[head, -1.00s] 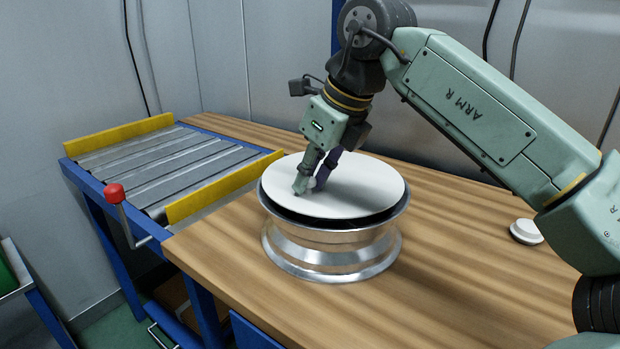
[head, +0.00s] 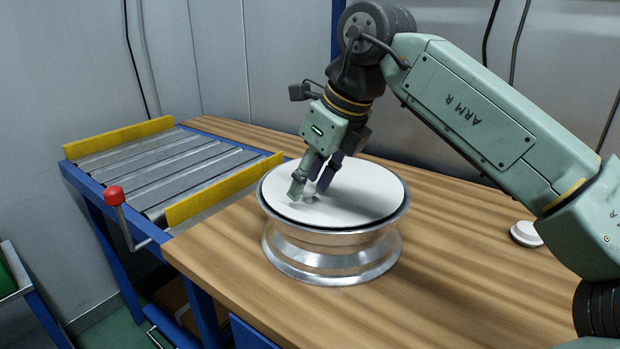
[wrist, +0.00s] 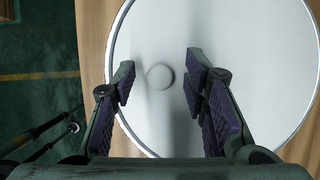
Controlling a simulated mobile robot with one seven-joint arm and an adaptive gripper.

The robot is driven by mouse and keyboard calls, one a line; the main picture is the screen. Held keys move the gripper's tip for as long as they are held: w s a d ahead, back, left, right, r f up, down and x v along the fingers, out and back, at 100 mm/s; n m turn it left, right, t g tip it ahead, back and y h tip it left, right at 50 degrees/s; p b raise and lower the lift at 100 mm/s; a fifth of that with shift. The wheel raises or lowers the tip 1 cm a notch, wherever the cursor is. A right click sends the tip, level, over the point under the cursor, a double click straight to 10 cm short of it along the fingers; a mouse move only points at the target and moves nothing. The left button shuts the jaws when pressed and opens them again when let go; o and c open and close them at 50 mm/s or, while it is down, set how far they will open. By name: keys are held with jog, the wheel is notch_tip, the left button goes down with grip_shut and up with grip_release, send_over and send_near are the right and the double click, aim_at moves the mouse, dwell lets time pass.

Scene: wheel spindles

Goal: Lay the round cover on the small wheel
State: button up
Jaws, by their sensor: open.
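The round white cover (head: 355,197) lies on top of the silver wheel (head: 330,254), flat and inside its upper rim in the head view. The wheel stands on the wooden table. In the wrist view the cover (wrist: 215,60) fills most of the picture, with a small round knob (wrist: 159,77) near its middle. My gripper (head: 312,190) is just above the cover. In the wrist view its fingers (wrist: 160,82) are apart, one on each side of the knob and not touching it. Nothing is held.
A roller conveyor (head: 150,165) with yellow side rails and a red-knobbed lever (head: 115,195) stands at the left of the table. A small white round piece (head: 525,233) lies at the right. The wooden table (head: 440,280) is clear around the wheel.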

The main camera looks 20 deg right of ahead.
jog(key=p+v, duration=0.8)
jog(key=v, duration=0.4)
jog(key=shift+r, duration=0.2)
jog(key=shift+c, duration=0.2)
dwell(0.6)
